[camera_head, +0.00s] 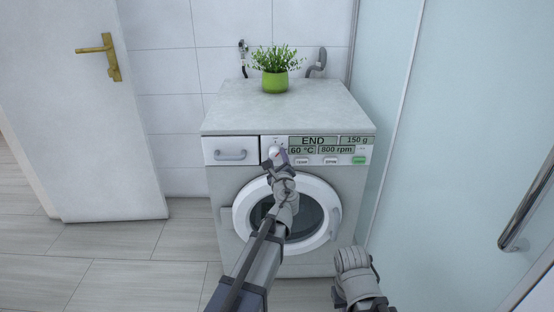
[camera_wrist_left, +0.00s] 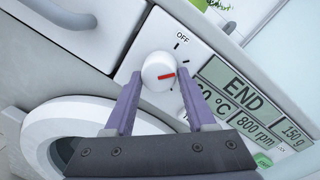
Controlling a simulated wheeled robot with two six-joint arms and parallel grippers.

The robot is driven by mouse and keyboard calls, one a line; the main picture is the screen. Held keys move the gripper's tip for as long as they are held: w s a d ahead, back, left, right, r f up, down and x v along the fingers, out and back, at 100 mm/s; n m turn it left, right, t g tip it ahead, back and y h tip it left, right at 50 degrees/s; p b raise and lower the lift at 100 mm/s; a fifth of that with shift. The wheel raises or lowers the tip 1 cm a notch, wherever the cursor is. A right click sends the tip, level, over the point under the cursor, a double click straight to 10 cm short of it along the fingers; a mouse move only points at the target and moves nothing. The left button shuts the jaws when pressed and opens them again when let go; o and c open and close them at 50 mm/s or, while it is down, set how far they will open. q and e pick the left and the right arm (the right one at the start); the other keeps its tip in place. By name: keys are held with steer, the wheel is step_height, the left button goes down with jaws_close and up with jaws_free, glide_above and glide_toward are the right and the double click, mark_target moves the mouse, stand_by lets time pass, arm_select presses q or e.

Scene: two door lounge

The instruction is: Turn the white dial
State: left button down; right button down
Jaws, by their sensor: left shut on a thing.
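The white dial (camera_head: 274,152) is on the front panel of the washing machine (camera_head: 222,185), left of the display. My left gripper (camera_head: 278,158) is at the panel and partly hides the dial in the head view. In the left wrist view its two purple fingers (camera_wrist_left: 160,76) are on either side of the dial, shut on it. Part of my right arm shows at the bottom; its gripper is not seen.
The display (camera_head: 314,142) reads END, 60 °C, 800 rpm and 150 g. A drawer handle (camera_head: 230,155) is left of the dial, and the round door (camera_head: 318,190) is below. A green potted plant (camera_head: 275,82) stands on top. A glass panel (camera_head: 455,150) closes the right side.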

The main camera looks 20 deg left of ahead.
arm_select(q)
steer(key=n+p, duration=0.1)
steer(key=n, duration=0.2)
steer(key=shift+r+n, duration=0.15)
steer(key=shift+n, duration=0.25)
steer(key=shift+n+g+h+p, duration=0.3)
steer(key=shift+n+p, duration=0.05)
steer(key=shift+n, duration=1.35)
steer(key=shift+c, duration=1.1)
jaws_free()
steer(key=shift+s, duration=0.1)
